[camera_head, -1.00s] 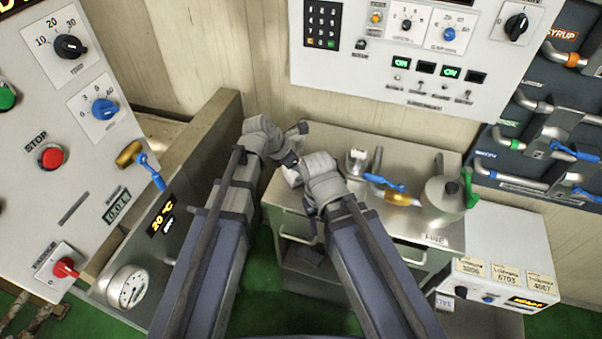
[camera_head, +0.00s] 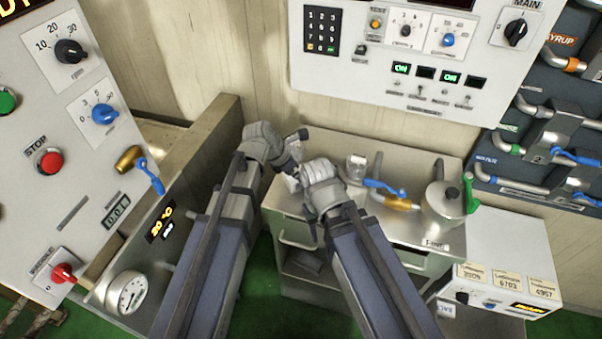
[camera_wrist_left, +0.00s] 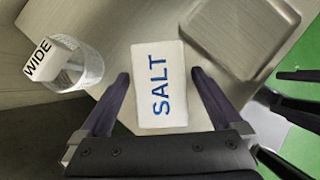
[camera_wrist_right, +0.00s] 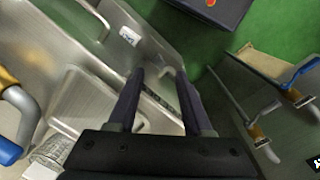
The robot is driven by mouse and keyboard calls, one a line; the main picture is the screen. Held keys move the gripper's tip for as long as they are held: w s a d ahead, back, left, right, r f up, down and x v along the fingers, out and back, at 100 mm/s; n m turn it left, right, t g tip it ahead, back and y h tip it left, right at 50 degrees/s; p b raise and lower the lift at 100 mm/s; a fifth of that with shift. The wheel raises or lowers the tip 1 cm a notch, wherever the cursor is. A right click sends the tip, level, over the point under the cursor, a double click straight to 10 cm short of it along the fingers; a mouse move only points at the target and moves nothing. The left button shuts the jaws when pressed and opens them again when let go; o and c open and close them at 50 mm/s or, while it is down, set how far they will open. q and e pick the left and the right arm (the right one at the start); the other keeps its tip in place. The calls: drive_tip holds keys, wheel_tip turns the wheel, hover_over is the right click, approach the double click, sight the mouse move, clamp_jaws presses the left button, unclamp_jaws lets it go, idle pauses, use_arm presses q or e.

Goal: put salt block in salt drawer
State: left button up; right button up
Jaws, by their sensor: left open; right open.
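The salt block, a white slab with blue SALT lettering (camera_wrist_left: 160,85), lies on the metal cabinet top in the left wrist view. My left gripper (camera_wrist_left: 160,76) is open, with one finger on each side of the block and gaps to it. In the head view my left gripper (camera_head: 292,150) is over the cabinet's left end, largely covering the block. My right gripper (camera_wrist_right: 162,72) is open and empty by the cabinet's front edge. In the right wrist view a metal front with a handle (camera_wrist_right: 98,20) shows beside a small unreadable label. I cannot tell which drawer is the salt drawer.
A clear cup labelled WIDE (camera_wrist_left: 75,65) stands close to the block. A lidded pot (camera_head: 443,203) and a blue-and-brass valve handle (camera_head: 395,195) are at the cabinet's right. A grey panel (camera_head: 150,215) rises on the left. Green floor lies in front.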

use_arm(q)
drive_tip(key=p+v, duration=1)
drive_tip(key=v, duration=0.2)
use_arm(e)
wheel_tip(320, 180, up, 11)
drive_tip(key=shift+f, duration=0.2)
